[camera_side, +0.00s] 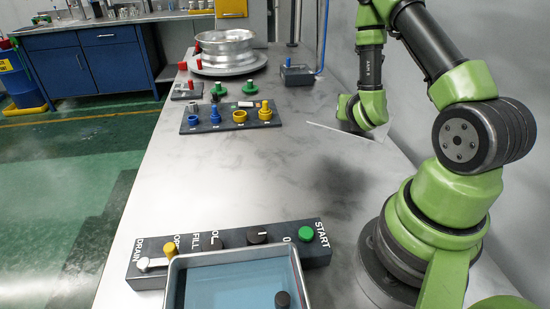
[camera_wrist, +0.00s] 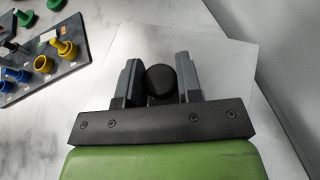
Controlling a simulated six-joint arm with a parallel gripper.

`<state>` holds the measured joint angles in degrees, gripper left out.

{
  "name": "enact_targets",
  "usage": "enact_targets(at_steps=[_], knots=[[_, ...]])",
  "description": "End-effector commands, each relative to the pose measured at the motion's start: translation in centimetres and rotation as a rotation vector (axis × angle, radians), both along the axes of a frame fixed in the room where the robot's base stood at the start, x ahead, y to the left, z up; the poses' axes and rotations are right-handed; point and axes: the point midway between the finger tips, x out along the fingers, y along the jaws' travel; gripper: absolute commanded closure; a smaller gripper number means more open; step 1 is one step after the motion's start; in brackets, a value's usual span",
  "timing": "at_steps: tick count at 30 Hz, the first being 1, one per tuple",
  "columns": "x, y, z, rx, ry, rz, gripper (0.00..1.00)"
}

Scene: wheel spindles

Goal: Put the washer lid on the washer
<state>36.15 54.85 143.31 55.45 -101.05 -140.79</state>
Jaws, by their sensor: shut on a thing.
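The washer lid (camera_side: 328,130) is a thin pale sheet at the right side of the table, low over the surface. I cannot tell whether it touches the table. It fills much of the wrist view (camera_wrist: 215,45). My gripper (camera_wrist: 160,78) is shut on the lid's round black knob (camera_wrist: 160,77). In the side view the gripper is mostly hidden behind my green wrist. The washer (camera_side: 298,268) is a grey metal tub with blue liquid at the front of the table, its top open. A dark cylinder (camera_side: 282,299) shows in it.
A control panel (camera_side: 225,240) with a white lever, a yellow knob and a green START button stands behind the washer. A tray (camera_side: 215,125) of blue and yellow parts and a silver wheel (camera_side: 228,45) stand farther back. The table's middle is clear.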

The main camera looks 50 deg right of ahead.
Motion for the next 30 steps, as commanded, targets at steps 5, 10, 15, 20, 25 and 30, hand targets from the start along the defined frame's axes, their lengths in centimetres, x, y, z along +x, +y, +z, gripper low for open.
enact_targets(at_steps=[5, 10, 15, 20, 25, 30], knots=[[5.9, 3.0, 1.7, -0.008, -0.009, 0.317, 1.0], [10.2, 7.5, 4.0, -0.01, -0.006, 0.67, 1.0], [12.3, 12.2, 5.9, -0.011, -0.003, 0.992, 1.0], [12.7, 16.4, 7.4, -0.009, -0.001, 1.281, 1.0], [11.7, 20.4, 8.4, -0.008, -0.001, 1.589, 1.0], [9.9, 23.2, 8.7, -0.002, -0.001, 1.851, 1.0]])
